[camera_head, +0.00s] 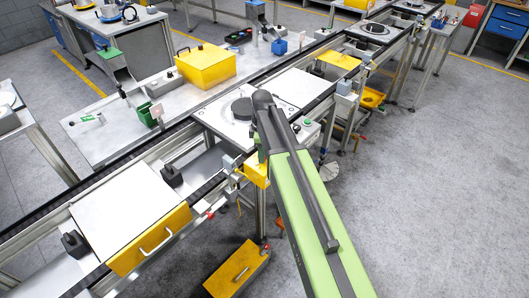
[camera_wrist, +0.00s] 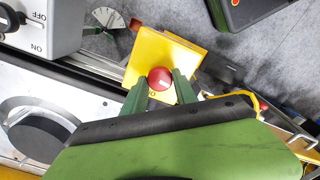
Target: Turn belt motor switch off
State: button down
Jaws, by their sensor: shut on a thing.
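In the wrist view, a red round knob (camera_wrist: 160,78) sits on a yellow box (camera_wrist: 185,55). The green fingers of my gripper (camera_wrist: 159,90) stand on either side of it, shut on the knob. A grey box (camera_wrist: 62,25) at the upper left has a dark rotary switch (camera_wrist: 8,18) with OFF and ON marks; the switch is partly cut off by the picture edge. I cannot tell which of the two is the belt motor switch. In the head view, my green arm hides the fingertips, and the yellow box (camera_head: 256,172) shows beside the conveyor edge.
The conveyor (camera_head: 190,140) runs diagonally, bearing a pallet with a dark disc (camera_head: 243,108). A yellow-fronted drawer unit (camera_head: 150,240) stands at the left, and a yellow box (camera_head: 237,270) lies low in front. A yellow case (camera_head: 206,64) stands on the bench behind. The floor at right is clear.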

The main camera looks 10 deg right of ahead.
jog(key=shift+d+n, duration=0.15)
jog(key=shift+n, duration=0.55)
jog(key=shift+w, duration=0.1)
jog(key=c, duration=1)
grip_release()
jog(key=shift+o, duration=0.2)
jog(key=shift+r, duration=0.1)
notch_tip(320, 180, up, 17)
jog(key=p, duration=1.7)
